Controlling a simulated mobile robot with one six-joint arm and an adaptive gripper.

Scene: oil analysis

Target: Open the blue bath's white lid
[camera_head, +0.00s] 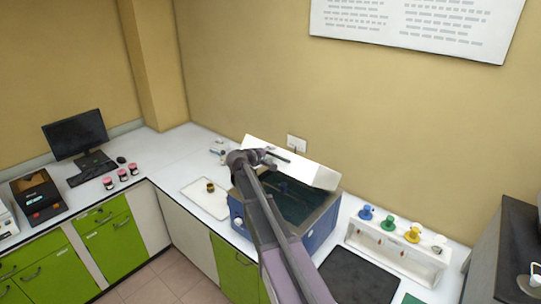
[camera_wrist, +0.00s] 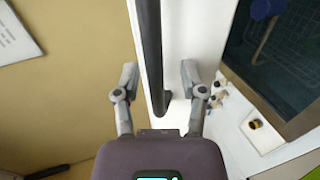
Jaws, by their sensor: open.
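The blue bath (camera_head: 320,238) stands on the white counter in the head view, with its dark interior uncovered. Its white lid (camera_head: 308,168) is raised and tilted up at the back, towards the wall. In the wrist view the lid (camera_wrist: 200,28) is a white band, with the bath's dark interior (camera_wrist: 290,60) to its right. A black bar-shaped handle (camera_wrist: 150,45) runs along the lid. My gripper (camera_wrist: 159,75) is open, its fingers apart on either side of the handle. In the head view my gripper (camera_head: 268,155) is at the lid's left part, and my arm hides part of the bath.
A white rack (camera_head: 375,245) with coloured stoppers and a dark mat (camera_head: 357,279) are right of the bath. A white tray (camera_head: 202,201) with a small brown pot (camera_head: 210,187) is left. Red-topped jars (camera_head: 121,175) and a monitor (camera_head: 75,134) stand farther left. The wall is close behind.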

